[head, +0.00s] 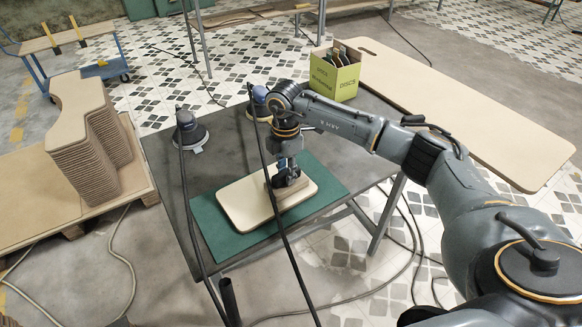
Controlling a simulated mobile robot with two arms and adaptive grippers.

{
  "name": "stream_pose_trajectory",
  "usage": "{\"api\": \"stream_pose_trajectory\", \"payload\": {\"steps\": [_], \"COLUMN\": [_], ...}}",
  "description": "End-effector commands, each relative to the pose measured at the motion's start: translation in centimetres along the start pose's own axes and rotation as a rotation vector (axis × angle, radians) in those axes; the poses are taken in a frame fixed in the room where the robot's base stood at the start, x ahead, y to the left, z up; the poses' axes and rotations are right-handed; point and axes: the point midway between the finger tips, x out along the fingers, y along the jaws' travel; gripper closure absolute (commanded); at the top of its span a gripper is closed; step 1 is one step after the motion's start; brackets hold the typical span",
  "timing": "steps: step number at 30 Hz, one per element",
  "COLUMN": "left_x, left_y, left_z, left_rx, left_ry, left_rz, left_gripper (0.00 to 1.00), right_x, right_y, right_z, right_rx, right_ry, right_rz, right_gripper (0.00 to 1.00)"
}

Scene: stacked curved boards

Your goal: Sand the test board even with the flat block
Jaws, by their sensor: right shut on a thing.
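The test board (245,207), pale with rounded corners, lies flat on a green mat (217,240) on the dark work table. My right gripper (287,180) points down over the board's right half. It is shut on the flat block (284,194), a small tan-brown piece mostly hidden by the fingers. The block appears to rest on the board's surface; the exact contact is hidden. My left gripper is not in view.
Two corded sanders (189,131) stand at the table's back edge, their dark cables crossing the table and board. A yellow-green box of discs (333,75) stands behind. Stacked curved boards (86,135) sit on a pallet at left. A large board (450,110) lies at right.

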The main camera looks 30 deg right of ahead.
Motion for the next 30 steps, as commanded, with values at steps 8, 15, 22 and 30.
{"api": "stream_pose_trajectory", "payload": {"steps": [8,15,22,30], "left_x": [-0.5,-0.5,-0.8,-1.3], "left_y": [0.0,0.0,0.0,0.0], "left_z": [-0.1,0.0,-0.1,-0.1], "left_rx": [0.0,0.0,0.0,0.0], "left_ry": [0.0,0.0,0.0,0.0], "left_rz": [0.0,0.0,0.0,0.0], "left_gripper": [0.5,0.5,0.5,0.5], "right_x": [0.3,0.3,0.1,-0.1], "right_y": [-0.3,-0.2,-0.2,-0.1], "right_z": [-2.1,-2.0,-2.8,-4.8], "right_rx": [-0.007,-0.005,-0.007,-0.005], "right_ry": [0.005,0.004,0.004,0.003], "right_rz": [-0.009,-0.007,-0.006,-0.005], "right_gripper": [1.0,1.0,1.0,1.0]}}
